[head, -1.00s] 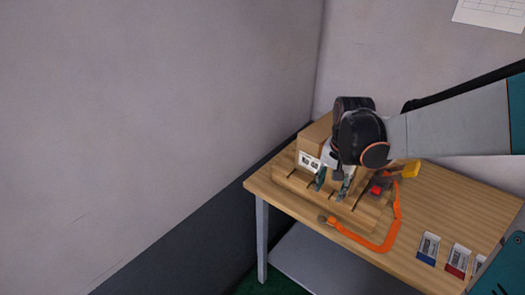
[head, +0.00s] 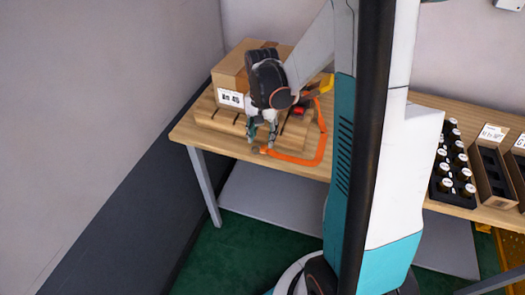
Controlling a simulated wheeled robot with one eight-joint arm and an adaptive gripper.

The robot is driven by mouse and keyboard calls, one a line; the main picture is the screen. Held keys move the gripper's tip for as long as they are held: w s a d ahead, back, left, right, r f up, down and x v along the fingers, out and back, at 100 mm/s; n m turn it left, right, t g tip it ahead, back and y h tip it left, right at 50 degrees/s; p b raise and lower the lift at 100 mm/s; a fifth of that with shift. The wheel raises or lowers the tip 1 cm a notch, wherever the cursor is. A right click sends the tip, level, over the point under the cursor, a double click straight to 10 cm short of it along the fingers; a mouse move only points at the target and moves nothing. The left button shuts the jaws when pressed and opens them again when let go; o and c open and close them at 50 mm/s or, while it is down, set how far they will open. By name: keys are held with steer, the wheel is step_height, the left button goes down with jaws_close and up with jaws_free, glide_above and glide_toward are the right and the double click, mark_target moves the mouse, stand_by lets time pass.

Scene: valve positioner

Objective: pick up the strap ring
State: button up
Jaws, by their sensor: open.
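An orange strap (head: 322,142) lies looped at the table's front left. Its left end meets a small brownish piece, seemingly the strap ring (head: 256,149), near the front edge. My gripper (head: 262,141) points down just above and behind this end, with its two fingers apart and nothing visible between them. Whether a fingertip touches the ring cannot be told at this size.
A wooden slatted board (head: 222,117) lies behind my gripper, with a cardboard box (head: 229,76) on it. A red and black piece (head: 300,111) and a yellow piece (head: 328,83) are to the right. A black tray (head: 453,190) of several capped bottles and open boxes (head: 492,172) stand farther right.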

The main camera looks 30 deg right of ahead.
mark_target(265, 146)
steer(key=f, duration=0.1)
steer(key=f+b, duration=0.1)
steer(key=f, duration=0.1)
steer(key=f+b, duration=0.1)
steer(key=f, duration=0.1)
steer(key=shift+d, duration=0.4)
jaws_close()
